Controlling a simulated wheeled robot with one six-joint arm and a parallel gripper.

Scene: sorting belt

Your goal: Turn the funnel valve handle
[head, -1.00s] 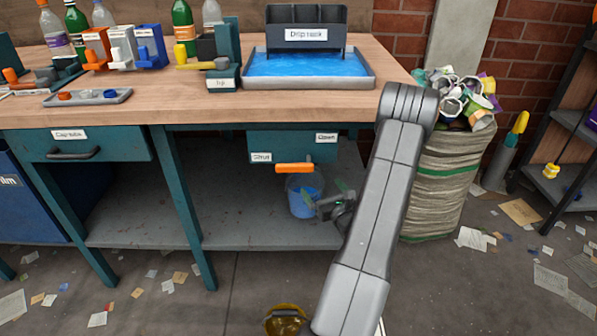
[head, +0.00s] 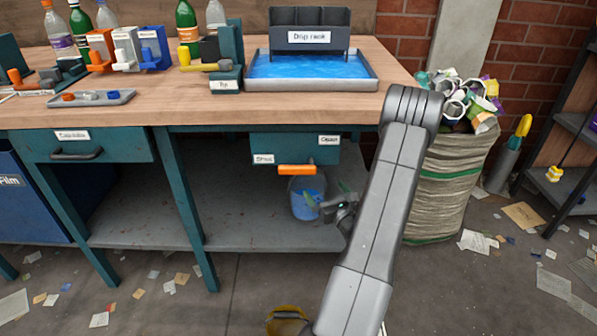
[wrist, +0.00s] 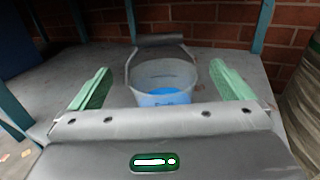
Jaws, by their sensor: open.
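The orange valve handle (head: 296,169) lies level under the teal box labelled "Open" (head: 328,139) at its right and, less clearly, "Shut" (head: 264,158) at its left. It points across, below the box's lower edge. My gripper (head: 332,199) is below and to the right of the handle, in front of the bucket, seen small and partly behind my arm. In the wrist view its two green fingers stand wide apart with nothing between them touching. A bucket with blue inside (wrist: 165,85) shows beyond the fingers. The handle is not clearly visible in the wrist view.
The bucket (head: 306,198) stands on the grey lower shelf (head: 150,220) under the bench. A drip rack (head: 308,38) stands in a blue-filled tray (head: 305,84) on the bench top. A full sack (head: 445,180) stands at the right. A teal leg (head: 185,210) is left of the handle.

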